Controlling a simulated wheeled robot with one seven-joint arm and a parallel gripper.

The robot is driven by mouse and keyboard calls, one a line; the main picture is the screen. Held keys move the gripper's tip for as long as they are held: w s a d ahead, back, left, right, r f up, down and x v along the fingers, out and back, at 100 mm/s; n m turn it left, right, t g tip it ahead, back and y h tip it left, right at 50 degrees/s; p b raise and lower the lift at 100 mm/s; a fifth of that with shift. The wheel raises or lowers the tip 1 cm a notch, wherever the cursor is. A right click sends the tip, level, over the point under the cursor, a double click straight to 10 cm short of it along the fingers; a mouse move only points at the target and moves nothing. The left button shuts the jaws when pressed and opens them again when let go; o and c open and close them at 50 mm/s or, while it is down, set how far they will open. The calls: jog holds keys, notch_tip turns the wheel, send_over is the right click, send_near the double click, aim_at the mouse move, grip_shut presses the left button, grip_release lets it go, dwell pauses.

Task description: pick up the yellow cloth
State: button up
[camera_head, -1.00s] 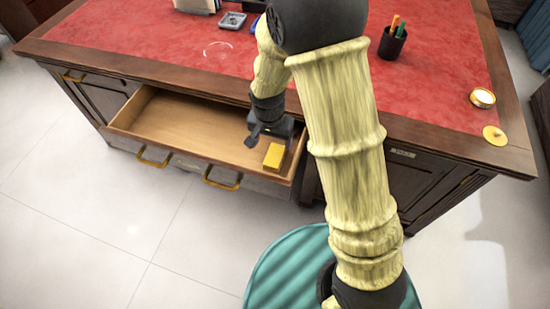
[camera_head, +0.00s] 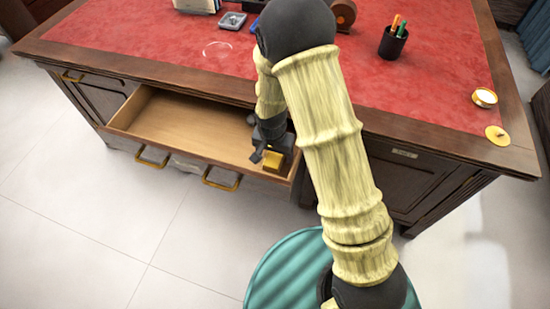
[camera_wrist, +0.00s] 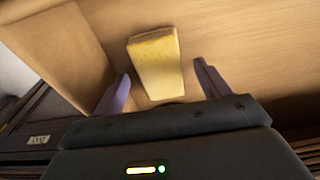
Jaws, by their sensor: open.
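The yellow cloth (camera_head: 272,161) is a small folded block lying in the right end of the open desk drawer. In the wrist view the cloth (camera_wrist: 156,63) lies on the drawer's wooden floor, ahead of and between my two fingers. My gripper (camera_head: 264,158) is inside the drawer at the cloth and partly covers it in the head view. My gripper (camera_wrist: 160,88) is open, with a finger on each side of the cloth's near end and gaps on both sides. I cannot tell whether the fingers touch the drawer floor.
The open drawer (camera_head: 190,122) is otherwise empty, with its right wall close to the cloth and brass handles on its front. The red-topped desk (camera_head: 150,40) stands above it. A black pen cup (camera_head: 392,42) and a round white-topped tin (camera_head: 484,97) stand on the desktop.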

jog(key=shift+w+f, duration=0.1)
jog(key=shift+f, duration=0.65)
jog(key=c, duration=1)
